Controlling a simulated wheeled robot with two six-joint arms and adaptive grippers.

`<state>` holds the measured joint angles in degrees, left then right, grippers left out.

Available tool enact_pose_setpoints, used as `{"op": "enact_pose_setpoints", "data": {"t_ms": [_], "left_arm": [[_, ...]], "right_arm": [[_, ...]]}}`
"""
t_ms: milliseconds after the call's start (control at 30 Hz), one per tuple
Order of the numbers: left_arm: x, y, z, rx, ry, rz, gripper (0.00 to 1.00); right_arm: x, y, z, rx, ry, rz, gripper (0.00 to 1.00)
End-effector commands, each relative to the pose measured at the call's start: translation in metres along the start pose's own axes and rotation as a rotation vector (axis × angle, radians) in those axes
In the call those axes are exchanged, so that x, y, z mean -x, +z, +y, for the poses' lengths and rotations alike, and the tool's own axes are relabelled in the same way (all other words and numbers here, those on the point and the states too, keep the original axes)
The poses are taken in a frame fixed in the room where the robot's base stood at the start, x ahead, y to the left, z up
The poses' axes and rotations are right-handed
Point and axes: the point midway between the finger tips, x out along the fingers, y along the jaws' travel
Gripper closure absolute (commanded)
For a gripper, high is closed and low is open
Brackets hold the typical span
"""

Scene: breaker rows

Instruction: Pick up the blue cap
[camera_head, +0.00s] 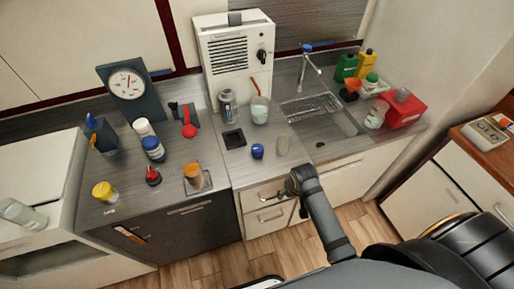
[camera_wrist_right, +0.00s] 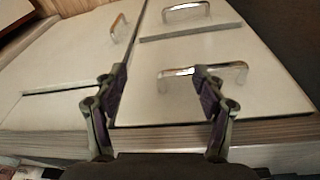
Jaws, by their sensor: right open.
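A small round blue cap (camera_head: 257,151) sits on the counter in the head view, just right of a black square plate. My right gripper (camera_head: 284,196) is in front of the counter, below and to the right of the cap, apart from it. The right wrist view shows its two fingers spread with nothing between them (camera_wrist_right: 160,82); they face the drawer fronts and handles, and the cap does not show there. My left gripper is not in view.
The black plate (camera_head: 233,138) and a jar (camera_head: 260,110) are close by. A sink (camera_head: 325,125) lies to the right. Drawers with metal handles (camera_head: 271,216) are below the counter edge. Several bottles stand left.

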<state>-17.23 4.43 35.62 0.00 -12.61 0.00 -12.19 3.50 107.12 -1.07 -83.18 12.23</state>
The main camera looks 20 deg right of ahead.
Motion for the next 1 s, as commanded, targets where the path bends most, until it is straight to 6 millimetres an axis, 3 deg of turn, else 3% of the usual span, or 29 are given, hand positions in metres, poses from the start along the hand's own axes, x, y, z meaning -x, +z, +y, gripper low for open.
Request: {"op": "enact_pose_setpoints", "data": {"t_ms": [33,100,200,567,800,1000], "left_arm": [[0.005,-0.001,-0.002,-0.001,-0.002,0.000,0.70],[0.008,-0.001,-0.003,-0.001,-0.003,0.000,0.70],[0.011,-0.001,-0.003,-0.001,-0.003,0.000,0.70],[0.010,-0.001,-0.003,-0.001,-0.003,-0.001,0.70],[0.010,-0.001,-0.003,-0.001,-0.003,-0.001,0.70],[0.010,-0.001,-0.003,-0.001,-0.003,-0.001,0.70]], "right_arm": [[0.023,-0.015,-0.004,-0.030,-0.003,0.005,0.29],[0.050,-0.030,-0.007,-0.075,-0.006,0.001,0.29],[0.078,-0.050,-0.014,-0.149,-0.008,-0.016,0.29],[0.096,-0.133,-0.053,-0.403,-0.006,-0.121,0.29],[0.137,-0.190,-0.086,-0.566,0.019,-0.198,0.29],[0.152,-0.203,-0.095,-0.614,0.035,-0.222,0.29]]}}
